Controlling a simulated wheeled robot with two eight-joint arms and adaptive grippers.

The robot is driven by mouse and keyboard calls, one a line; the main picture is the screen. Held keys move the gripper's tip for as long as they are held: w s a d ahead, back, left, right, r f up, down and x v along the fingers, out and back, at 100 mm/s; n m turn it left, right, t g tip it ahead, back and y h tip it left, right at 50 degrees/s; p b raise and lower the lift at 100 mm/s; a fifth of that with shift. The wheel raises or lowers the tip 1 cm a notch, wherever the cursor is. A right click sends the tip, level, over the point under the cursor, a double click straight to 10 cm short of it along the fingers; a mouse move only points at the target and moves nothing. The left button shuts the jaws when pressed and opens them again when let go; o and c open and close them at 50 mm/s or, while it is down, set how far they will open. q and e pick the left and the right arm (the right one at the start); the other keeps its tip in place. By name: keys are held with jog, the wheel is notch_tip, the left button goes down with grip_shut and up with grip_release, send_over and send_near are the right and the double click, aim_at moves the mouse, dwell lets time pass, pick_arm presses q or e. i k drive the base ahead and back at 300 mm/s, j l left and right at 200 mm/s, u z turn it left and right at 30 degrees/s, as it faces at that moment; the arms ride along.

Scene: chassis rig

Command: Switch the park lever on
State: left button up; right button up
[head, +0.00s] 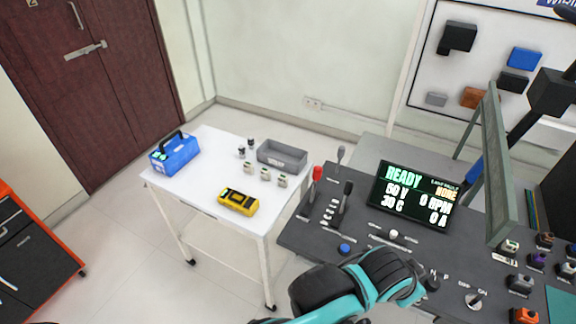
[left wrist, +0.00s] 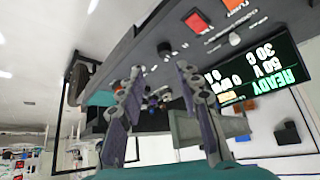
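A dark console (head: 300,236) carries several levers: a red-handled one (head: 317,174), a black-handled one (head: 347,190) and a grey one (head: 340,154). A small silver lever (head: 475,300) stands near the front, with lettering that seems to read "ON" beside it. I cannot tell for sure which is the park lever. My left arm reaches over the console's front edge, left of the silver lever; its gripper is mostly hidden there. In the left wrist view my left gripper (left wrist: 160,105) has its fingers wide apart, with nothing held between them. My right gripper is out of view.
A lit "READY" screen (head: 413,196) stands on the console, and a framed panel (head: 497,165) rises to its right. Several coloured knobbed parts (head: 520,284) sit at the right. A white table (head: 205,205) with a blue toolbox (head: 174,154) stands to the left.

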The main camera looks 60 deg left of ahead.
aim_at(317, 173)
jog(key=u, duration=1.95)
